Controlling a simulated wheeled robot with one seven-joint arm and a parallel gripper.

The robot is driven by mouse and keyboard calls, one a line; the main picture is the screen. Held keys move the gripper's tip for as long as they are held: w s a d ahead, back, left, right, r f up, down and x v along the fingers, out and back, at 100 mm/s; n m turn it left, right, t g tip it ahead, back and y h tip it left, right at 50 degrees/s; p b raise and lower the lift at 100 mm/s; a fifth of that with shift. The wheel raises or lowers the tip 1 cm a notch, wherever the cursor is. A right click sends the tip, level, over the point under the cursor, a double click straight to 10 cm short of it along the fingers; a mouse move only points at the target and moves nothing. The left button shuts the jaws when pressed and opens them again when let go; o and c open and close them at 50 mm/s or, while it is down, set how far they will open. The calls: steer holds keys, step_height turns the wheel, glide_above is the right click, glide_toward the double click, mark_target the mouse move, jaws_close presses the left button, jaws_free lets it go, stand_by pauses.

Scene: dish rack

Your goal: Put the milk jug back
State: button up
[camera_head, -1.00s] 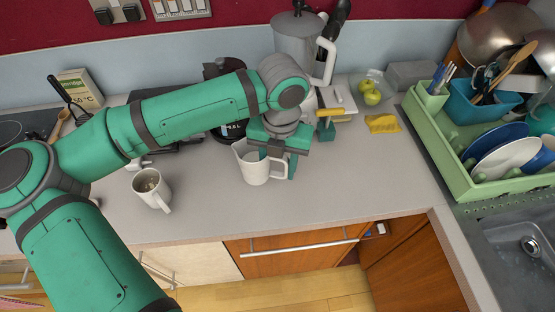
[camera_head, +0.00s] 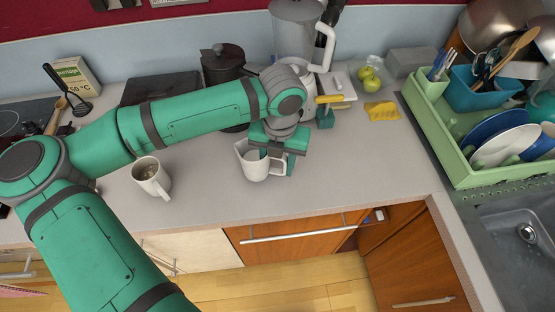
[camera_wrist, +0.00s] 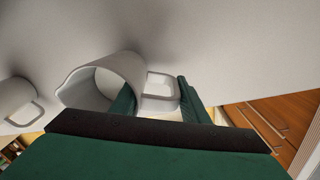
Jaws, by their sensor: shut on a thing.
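The white milk jug (camera_head: 254,164) is upright at the middle of the counter, near its front edge. My gripper (camera_head: 277,160) is above and around its right side and is shut on it. In the wrist view the milk jug (camera_wrist: 112,78) has its open mouth toward the camera. I cannot tell whether the jug's base touches the counter.
A white mug (camera_head: 150,178) stands to the left of the jug. A green dish rack (camera_head: 440,135) and a sink (camera_head: 515,235) are at the right. Counter between jug and rack is clear.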

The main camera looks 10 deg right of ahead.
steer(key=shift+f, duration=0.25)
stand_by(0.3)
steer(key=shift+f, duration=0.55)
steer(key=shift+f, duration=0.3)
stand_by(0.3)
steer(key=o, duration=1.6)
step_height(320, 180, up, 11)
steer(key=shift+d+f, duration=0.1)
steer(key=shift+d, duration=0.05)
